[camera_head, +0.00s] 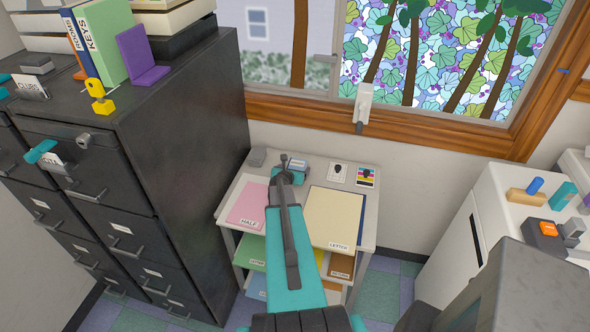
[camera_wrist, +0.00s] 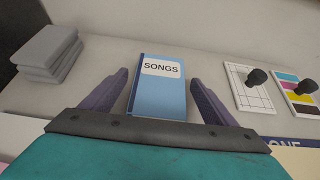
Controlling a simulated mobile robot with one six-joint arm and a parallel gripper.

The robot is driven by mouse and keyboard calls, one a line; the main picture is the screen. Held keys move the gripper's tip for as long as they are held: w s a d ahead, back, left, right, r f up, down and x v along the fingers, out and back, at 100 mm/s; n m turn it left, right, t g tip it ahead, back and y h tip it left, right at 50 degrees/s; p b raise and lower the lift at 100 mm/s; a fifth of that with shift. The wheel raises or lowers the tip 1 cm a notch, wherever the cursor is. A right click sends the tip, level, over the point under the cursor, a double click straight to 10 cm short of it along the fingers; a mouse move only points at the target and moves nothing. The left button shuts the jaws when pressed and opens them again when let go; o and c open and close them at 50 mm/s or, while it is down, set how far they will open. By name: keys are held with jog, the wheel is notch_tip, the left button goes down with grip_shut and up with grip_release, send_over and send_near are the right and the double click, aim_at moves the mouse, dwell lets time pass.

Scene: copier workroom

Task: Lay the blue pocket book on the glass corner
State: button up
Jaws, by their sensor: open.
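A light blue pocket book labelled SONGS (camera_wrist: 158,100) lies on the pale shelf top. In the wrist view it is between the two dark fingers of my gripper (camera_wrist: 160,82), which are open with a gap on each side of the book. In the head view the book (camera_head: 298,163) is small and partly hidden at the far end of my teal arm. My gripper (camera_head: 289,167) is over the back of the shelf there. I cannot make out a glass corner in either view.
The shelf unit (camera_head: 228,204) carries pink and cream paper, a grey stack (camera_wrist: 50,52) and two cards with black knobs (camera_wrist: 249,88) (camera_wrist: 300,91). A dark filing cabinet (camera_head: 190,120) stands left. A window is behind. A white machine (camera_head: 482,215) stands right.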

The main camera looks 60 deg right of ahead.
dwell(0.6)
jog(key=shift+b+v, duration=1.3)
jog(key=shift+v, duration=1.4)
jog(key=shift+b+v, duration=0.8)
jog(key=shift+v, duration=3.4)
jog(key=shift+a+f, duration=0.1)
jog(key=shift+f, duration=0.05)
